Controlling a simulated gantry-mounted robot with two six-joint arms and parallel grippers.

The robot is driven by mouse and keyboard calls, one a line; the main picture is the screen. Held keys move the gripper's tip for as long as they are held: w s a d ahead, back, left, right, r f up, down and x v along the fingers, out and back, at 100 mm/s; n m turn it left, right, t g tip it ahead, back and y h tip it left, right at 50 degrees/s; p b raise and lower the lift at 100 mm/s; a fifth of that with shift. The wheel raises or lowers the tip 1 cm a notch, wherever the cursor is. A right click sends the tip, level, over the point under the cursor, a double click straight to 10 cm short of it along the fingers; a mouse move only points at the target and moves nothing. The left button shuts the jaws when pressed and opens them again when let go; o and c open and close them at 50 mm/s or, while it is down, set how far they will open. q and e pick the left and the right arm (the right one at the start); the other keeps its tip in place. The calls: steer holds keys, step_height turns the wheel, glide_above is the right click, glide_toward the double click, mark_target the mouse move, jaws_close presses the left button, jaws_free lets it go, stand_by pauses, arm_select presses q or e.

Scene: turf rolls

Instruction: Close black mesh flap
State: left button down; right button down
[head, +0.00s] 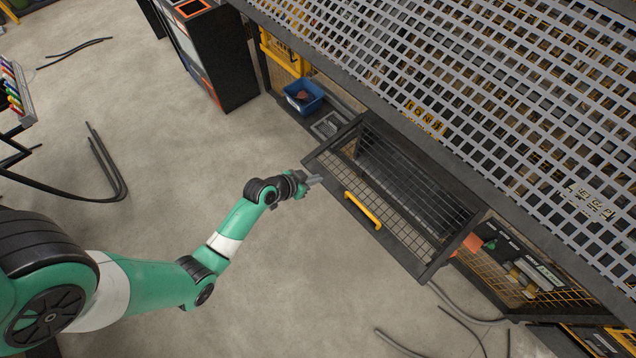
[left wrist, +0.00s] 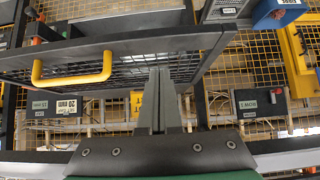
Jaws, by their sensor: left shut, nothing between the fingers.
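The black mesh flap (head: 405,192) stands open, sticking out from the front of the dark machine frame. Its yellow handle (head: 362,210) is on the outer edge facing the open floor. In the left wrist view the flap's dark edge bar (left wrist: 150,42) and the yellow handle (left wrist: 72,72) show at upper left. My left gripper (head: 315,181) is shut and empty at the flap's outer left corner, left of the handle. Its fingers (left wrist: 160,78) overlap the mesh in the left wrist view; I cannot tell whether they touch it. My right gripper is not in view.
A large grey grating (head: 470,90) covers the machine above and behind the flap. A blue bin (head: 303,96) sits beyond the flap's left side. A black cabinet (head: 212,60) stands at upper left. Cables lie on the floor, and the concrete floor (head: 300,290) before the flap is mostly clear.

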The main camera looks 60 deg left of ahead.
mark_target(325, 182)
arm_select(q)
steer(key=f, duration=0.2)
steer(key=w+f, duration=0.1)
steer(key=f, duration=0.2)
steer(key=shift+w+a+b, duration=0.15)
steer(key=shift+b, duration=0.2)
